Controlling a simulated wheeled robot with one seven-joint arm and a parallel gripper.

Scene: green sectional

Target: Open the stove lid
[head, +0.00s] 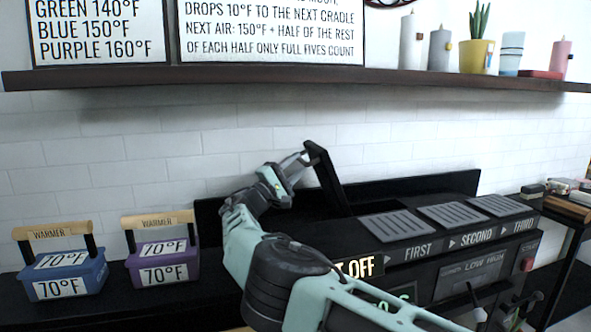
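The black stove (470,262) stands on the right part of the counter, with grey grates (398,224) labelled FIRST, SECOND and THIRD. A black panel that looks like the stove lid (328,180) stands raised and tilted, seen nearly edge-on, left of the grates. My gripper (303,157) is at the upper end of this lid, on its left side, and seems to touch it or nearly so. The fingers are small and partly overlap the lid, so their opening and any grip do not show. My arm hides the stove's left front and part of an OFF sign (362,267).
A blue warmer box (62,278) and a purple one (162,262), both marked 70°F with upright handles, stand on the counter at left. A wooden shelf (300,78) with candles and a plant runs above. A side table with small items is at far right.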

